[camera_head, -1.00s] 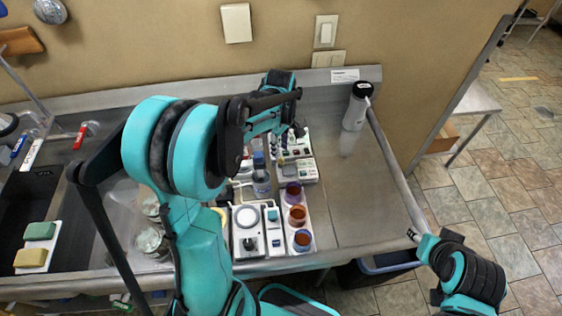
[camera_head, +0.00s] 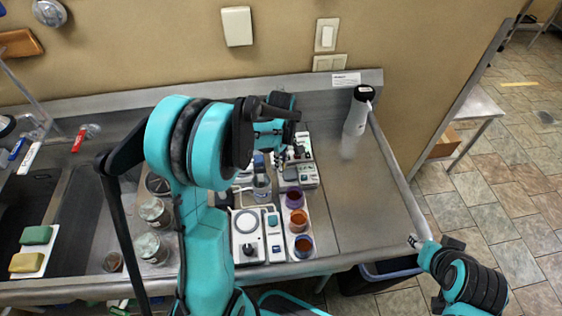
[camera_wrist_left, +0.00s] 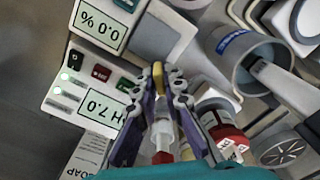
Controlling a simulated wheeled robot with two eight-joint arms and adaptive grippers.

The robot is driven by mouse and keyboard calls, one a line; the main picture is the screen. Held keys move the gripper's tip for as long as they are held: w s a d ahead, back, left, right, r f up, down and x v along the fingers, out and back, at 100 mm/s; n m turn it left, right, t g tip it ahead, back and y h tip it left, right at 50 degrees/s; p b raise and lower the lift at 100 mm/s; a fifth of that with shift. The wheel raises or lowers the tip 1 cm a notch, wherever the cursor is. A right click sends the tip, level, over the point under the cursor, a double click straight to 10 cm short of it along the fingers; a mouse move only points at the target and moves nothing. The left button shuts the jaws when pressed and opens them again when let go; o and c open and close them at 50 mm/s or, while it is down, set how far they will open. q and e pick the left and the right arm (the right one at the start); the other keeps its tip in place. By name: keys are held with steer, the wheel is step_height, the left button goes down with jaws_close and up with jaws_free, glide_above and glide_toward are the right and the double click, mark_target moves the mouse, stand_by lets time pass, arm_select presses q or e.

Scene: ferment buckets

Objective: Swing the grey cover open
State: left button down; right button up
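A light grey square flap (camera_wrist_left: 160,38), which looks like the grey cover, lies on the white meter with the "0.0 %" display (camera_wrist_left: 97,28) in the left wrist view; it appears flat. In the head view the meter (camera_head: 305,177) stands near the middle of the bench. My left gripper (camera_wrist_left: 160,78) has its fingertips close together beside the flap. A small yellow part shows between them, and I cannot tell whether it is gripped. In the head view my left gripper (camera_head: 283,157) is partly hidden by its arm.
A pH meter (camera_wrist_left: 85,100) stands beside the gripper. A grey cup (camera_wrist_left: 255,60) and a red-white bottle (camera_wrist_left: 222,125) are close by. Amber cups (camera_head: 298,221) stand nearer me. The bench right of the meters is clear, with a white bottle (camera_head: 356,115) at the back.

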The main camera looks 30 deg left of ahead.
arm_select(q)
steer(key=shift+m, duration=0.3)
steer(key=m+b, duration=0.1)
steer(key=m, duration=0.4)
steer(key=shift+m, duration=0.3)
steer(key=m, duration=0.5)
steer(key=shift+b, duration=0.3)
steer(key=shift+m, duration=0.4)
steer(key=c, duration=1.6)
jaws_free()
steer(key=shift+r, duration=0.1)
step_height(320, 180, up, 12)
steer(key=shift+f, duration=0.1)
